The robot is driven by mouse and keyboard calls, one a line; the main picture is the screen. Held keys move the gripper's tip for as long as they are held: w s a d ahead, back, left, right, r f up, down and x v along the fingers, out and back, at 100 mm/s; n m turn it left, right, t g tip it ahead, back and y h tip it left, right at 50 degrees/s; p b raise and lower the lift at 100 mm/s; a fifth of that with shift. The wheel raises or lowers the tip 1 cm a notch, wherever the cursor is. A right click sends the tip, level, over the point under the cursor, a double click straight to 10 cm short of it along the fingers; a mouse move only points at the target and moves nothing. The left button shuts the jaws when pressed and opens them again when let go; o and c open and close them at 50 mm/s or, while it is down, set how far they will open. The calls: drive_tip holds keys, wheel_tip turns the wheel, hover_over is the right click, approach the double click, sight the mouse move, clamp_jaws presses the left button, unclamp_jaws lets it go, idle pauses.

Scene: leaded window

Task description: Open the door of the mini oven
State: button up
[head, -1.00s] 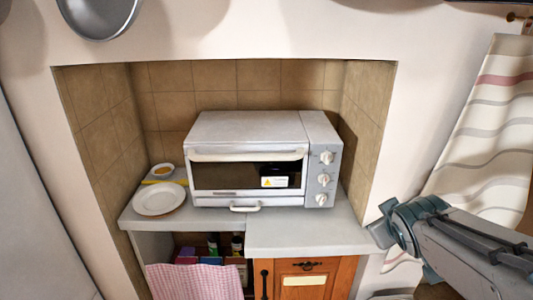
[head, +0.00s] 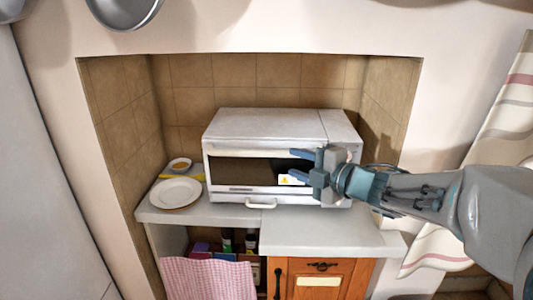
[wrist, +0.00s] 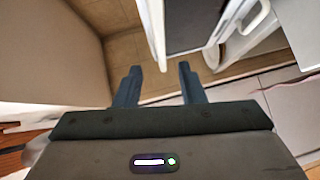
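The white mini oven (head: 265,125) stands on the counter in the tiled alcove. Its door (head: 230,172) looks shut, with a dark window and a pale handle bar (head: 245,152) along the top. My gripper (head: 298,165) is in front of the oven's right part, its fingers pointing left near the handle's right end. Whether they touch the handle I cannot tell. My gripper and arm hide the knobs and the right end of the door.
A white plate (head: 175,193) and a small bowl (head: 180,164) are on the counter left of the oven. The counter (head: 320,235) is bare in front at the right. Alcove walls close in both sides. A checked cloth (head: 208,278) hangs below.

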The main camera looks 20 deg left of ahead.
sight(269, 154)
drive_tip(key=p+x, duration=0.1)
drive_tip(key=x, duration=1)
drive_tip(key=shift+w+a, duration=0.1)
drive_tip(key=shift+a, duration=0.05)
clamp_jaws()
